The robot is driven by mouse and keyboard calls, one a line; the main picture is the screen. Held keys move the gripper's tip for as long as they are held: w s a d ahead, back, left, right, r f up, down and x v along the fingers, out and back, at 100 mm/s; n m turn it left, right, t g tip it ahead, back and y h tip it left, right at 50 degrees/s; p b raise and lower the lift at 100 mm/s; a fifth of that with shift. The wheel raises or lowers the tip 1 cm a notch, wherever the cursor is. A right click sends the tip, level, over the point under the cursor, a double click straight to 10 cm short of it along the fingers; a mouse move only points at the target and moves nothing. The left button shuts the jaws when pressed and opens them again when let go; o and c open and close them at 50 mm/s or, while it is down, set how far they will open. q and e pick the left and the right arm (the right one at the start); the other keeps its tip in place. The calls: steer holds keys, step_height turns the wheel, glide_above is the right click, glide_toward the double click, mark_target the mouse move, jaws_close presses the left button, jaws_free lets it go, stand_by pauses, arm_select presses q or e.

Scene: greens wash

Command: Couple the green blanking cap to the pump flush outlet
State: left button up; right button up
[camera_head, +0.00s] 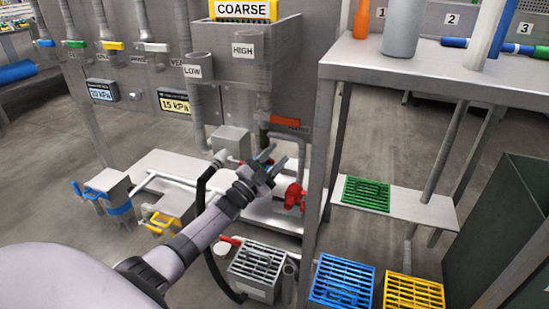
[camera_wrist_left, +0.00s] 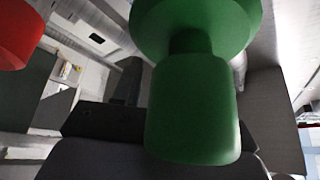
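My left gripper (camera_head: 272,158) reaches in from the left to the pump area, its two fingers spread with a gap between them. A green part with a wide round head and a narrower cylindrical body, which looks like the blanking cap (camera_wrist_left: 192,110), fills the middle of the left wrist view, close in front of the gripper. In the head view a small dark green piece (camera_head: 264,137) shows below the HIGH pipe, just beyond the fingertips. I cannot tell whether the fingers touch it. The flush outlet cannot be made out clearly. My right gripper is not in view.
A red valve (camera_head: 295,195) is close right of the gripper, and a red-handled part (camera_head: 286,122) is above. A steel table (camera_head: 440,75) stands at right. Grey, blue (camera_head: 342,282) and yellow crates stand on the floor; a green crate (camera_head: 366,194) sits on the low shelf.

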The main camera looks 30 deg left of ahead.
mark_target(269, 163)
arm_select(q)
steer(key=shift+s+f+p, duration=0.2)
steer(key=shift+s+p, duration=0.1)
steer(key=shift+s, duration=0.3)
steer(key=p+v, duration=0.1)
steer(key=v, duration=0.4)
steer(key=shift+s+a+p, duration=0.1)
steer(key=shift+a+p, duration=0.05)
steer(key=shift+p, duration=0.2)
steer(key=shift+s+f, duration=0.2)
steer(key=shift+s, duration=0.1)
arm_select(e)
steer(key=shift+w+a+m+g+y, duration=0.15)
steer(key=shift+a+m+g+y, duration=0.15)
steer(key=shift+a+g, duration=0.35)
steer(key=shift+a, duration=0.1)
